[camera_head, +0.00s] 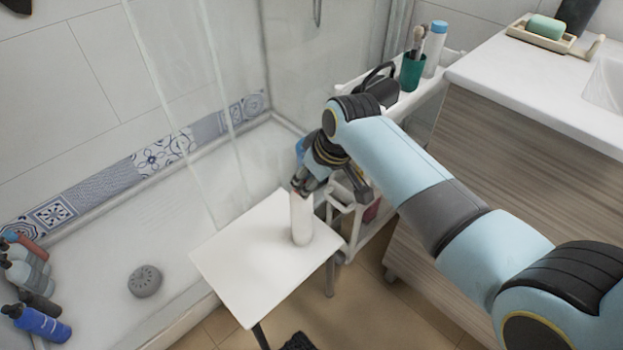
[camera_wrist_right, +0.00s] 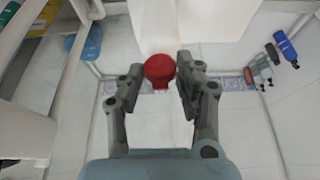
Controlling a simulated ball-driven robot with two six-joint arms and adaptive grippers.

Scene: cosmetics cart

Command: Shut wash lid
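A white wash bottle (camera_head: 301,220) stands upright on a small white table in the head view. Its red lid (camera_wrist_right: 159,70) shows between the fingers of my right gripper (camera_wrist_right: 161,80) in the right wrist view. In the head view my right gripper (camera_head: 303,183) is at the top of the bottle and hides most of the lid. The fingers are apart, with the lid nearly filling the gap. I cannot tell whether they touch it, nor how far the lid is open. My left gripper is not in view.
The white table (camera_head: 235,262) is otherwise bare. A white cart (camera_head: 350,215) stands close by on the right, partly behind my arm. A cup with brushes (camera_head: 412,72) and a blue-capped bottle (camera_head: 435,50) are on it. Several bottles (camera_head: 38,322) lie in the shower tray at left.

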